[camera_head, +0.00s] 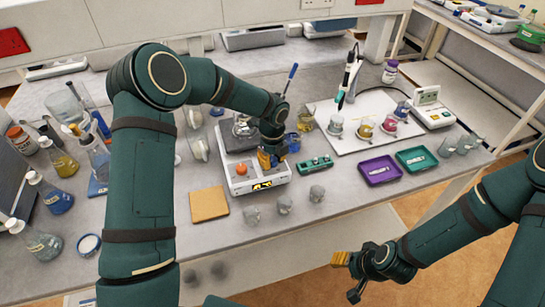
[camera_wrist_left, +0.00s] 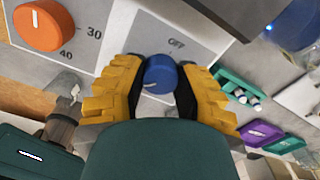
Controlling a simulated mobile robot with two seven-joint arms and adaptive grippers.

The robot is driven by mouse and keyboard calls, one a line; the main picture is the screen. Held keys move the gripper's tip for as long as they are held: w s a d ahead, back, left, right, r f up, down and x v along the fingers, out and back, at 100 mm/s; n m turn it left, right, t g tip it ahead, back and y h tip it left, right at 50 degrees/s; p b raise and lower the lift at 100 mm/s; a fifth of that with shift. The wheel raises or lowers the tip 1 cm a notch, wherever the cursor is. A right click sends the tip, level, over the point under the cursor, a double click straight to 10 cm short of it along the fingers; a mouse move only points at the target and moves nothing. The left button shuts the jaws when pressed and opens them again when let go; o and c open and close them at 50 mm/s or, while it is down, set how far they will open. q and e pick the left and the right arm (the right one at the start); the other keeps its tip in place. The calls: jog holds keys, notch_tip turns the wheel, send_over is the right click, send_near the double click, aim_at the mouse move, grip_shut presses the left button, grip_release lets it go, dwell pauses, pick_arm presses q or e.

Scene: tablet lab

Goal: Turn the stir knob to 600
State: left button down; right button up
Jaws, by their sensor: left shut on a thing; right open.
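The stirrer (camera_head: 236,188) is a white unit on the bench, with an orange knob (camera_head: 241,169) on its left. In the left wrist view, the orange knob (camera_wrist_left: 40,25) has 30 and 40 printed beside it. The blue stir knob (camera_wrist_left: 160,73) has OFF printed above it. My left gripper (camera_head: 268,160) is at the front right of the stirrer. Its yellow fingers close on both sides of the blue knob. The number 600 cannot be seen. My right gripper (camera_head: 348,274) is open and empty beyond the bench's front edge.
A green rack (camera_head: 315,165) stands right of the stirrer; small beakers (camera_head: 285,204) stand in front. An orange-brown pad (camera_head: 209,204) lies to the left. Purple (camera_head: 368,179) and green (camera_head: 408,167) trays are farther right. Flasks crowd the left. The front bench middle is mostly clear.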

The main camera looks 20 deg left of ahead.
aim_at(273, 159)
pick_arm(q)
jog(key=shift+s+f+m+p, duration=0.1)
jog(key=shift+m+p, duration=0.25)
jog(key=shift+m, duration=0.85)
jog(key=c, duration=0.6)
grip_release()
jog(key=shift+r, duration=0.45)
notch_tip(273, 159, up, 11)
